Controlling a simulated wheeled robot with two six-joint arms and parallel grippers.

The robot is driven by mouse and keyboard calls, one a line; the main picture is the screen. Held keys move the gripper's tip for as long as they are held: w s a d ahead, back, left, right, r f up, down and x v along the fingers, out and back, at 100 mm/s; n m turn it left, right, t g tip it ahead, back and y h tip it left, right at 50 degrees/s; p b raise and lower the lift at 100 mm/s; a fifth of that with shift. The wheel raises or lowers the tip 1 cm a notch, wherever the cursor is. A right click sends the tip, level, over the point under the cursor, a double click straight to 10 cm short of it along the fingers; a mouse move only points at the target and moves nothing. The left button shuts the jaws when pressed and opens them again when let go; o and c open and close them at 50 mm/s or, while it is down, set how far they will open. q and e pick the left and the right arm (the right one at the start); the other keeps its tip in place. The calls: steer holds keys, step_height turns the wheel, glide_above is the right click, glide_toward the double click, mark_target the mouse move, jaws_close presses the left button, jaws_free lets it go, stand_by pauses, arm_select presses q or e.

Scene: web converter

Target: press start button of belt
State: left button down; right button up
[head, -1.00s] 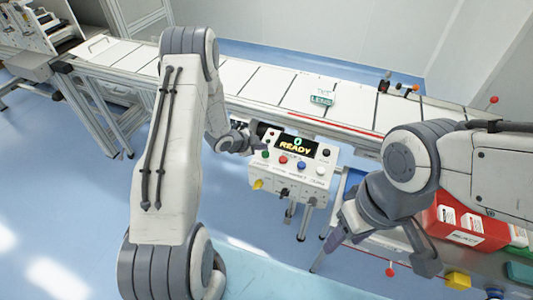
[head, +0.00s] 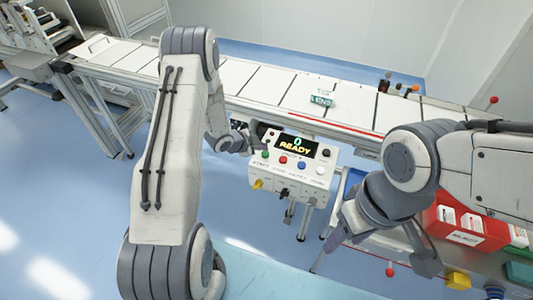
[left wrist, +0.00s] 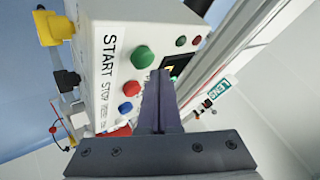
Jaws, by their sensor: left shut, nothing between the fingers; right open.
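The control box (head: 295,172) stands at the near side of the belt (head: 250,80), with a display reading "0 READY". The green button (head: 265,154) is the leftmost of its lower button row. In the left wrist view, the green button (left wrist: 142,57) sits beside the word START. My left gripper (head: 262,148) is shut and empty, with its tips close to the green button. In the left wrist view the tips (left wrist: 158,76) appear just below and right of it; I cannot tell whether they touch. My right gripper (head: 383,250) is open and empty, right of the box.
Red, blue and white buttons and a yellow knob (head: 258,184) are also on the box. A green LENS label (head: 321,100) is on the belt. Red bins (head: 460,225) stand at the right, behind my right arm. Open blue floor lies below the box.

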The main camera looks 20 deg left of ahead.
arm_select(q)
steer(key=shift+f+b, duration=0.45)
steer(key=shift+b, duration=0.05)
